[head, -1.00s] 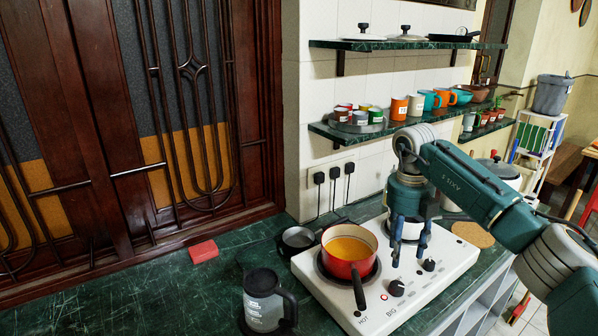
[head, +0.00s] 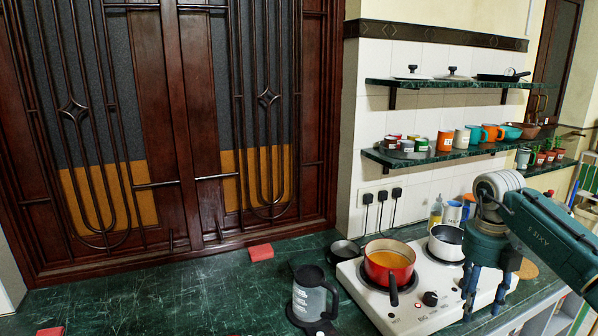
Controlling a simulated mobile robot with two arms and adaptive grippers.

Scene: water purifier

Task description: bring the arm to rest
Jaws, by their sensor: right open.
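My right gripper (head: 484,306) hangs with its blue fingers pointing down and spread apart, with nothing between them. It shows in front of the right part of the white two-burner stove (head: 400,322); its height above the stove is hard to tell. My right arm comes in from the right edge. My left gripper is out of view.
A red pot (head: 389,262) with orange contents and a white pot (head: 446,243) stand on the stove. A clear jug (head: 311,300) with a black handle stands left of it. Shelves (head: 440,155) with cups hang behind. The left counter is mostly clear.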

